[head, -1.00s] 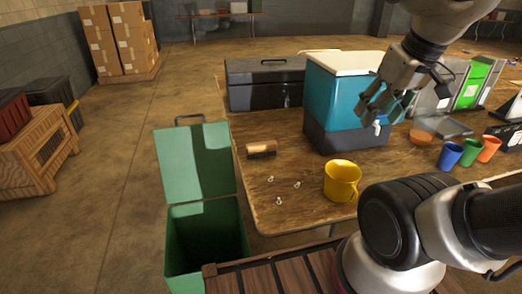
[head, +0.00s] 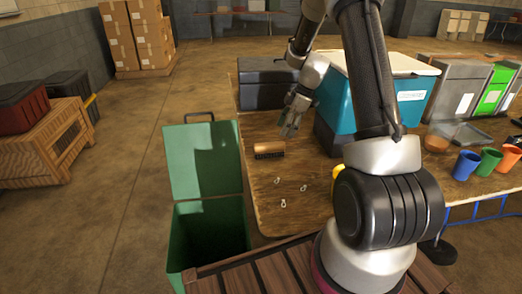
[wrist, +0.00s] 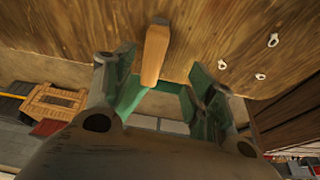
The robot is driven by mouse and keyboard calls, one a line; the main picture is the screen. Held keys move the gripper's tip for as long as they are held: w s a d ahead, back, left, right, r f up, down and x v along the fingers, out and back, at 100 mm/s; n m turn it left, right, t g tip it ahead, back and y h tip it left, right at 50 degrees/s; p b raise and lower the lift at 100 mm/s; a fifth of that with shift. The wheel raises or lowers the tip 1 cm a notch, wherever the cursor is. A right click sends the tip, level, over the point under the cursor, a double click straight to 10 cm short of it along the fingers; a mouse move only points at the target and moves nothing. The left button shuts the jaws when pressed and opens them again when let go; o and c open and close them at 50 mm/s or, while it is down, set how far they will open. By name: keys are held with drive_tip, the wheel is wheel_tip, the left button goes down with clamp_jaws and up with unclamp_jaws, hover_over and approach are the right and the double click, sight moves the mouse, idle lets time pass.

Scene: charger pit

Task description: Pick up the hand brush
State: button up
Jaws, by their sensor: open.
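The hand brush (head: 269,149) lies on the wooden table near its left edge, with a tan wooden back and dark bristles below. In the wrist view the brush (wrist: 155,52) shows as a tan block at top centre, reaching down between the spread fingers in the picture. My gripper (head: 290,126) is open and empty, above the table just right of and behind the brush in the head view. In the wrist view my gripper (wrist: 160,90) has its fingers apart on either side. I cannot tell its exact height above the brush.
A green open-lidded bin (head: 204,165) stands against the table's left end. Several small white pieces (head: 283,203) lie in front of the brush. A teal cooler (head: 408,99) and a dark toolbox (head: 264,85) stand behind. A yellow mug (head: 337,171) is mostly hidden by my arm.

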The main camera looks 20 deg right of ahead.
sight(278, 143)
drive_tip(key=shift+n, duration=0.4)
drive_tip(key=x, duration=0.4)
drive_tip(key=shift+w+d+f, duration=0.15)
drive_tip(key=shift+w+f, duration=0.3)
drive_tip(key=x, duration=0.5)
drive_tip(key=shift+f, duration=0.15)
drive_tip(key=c, duration=1.2)
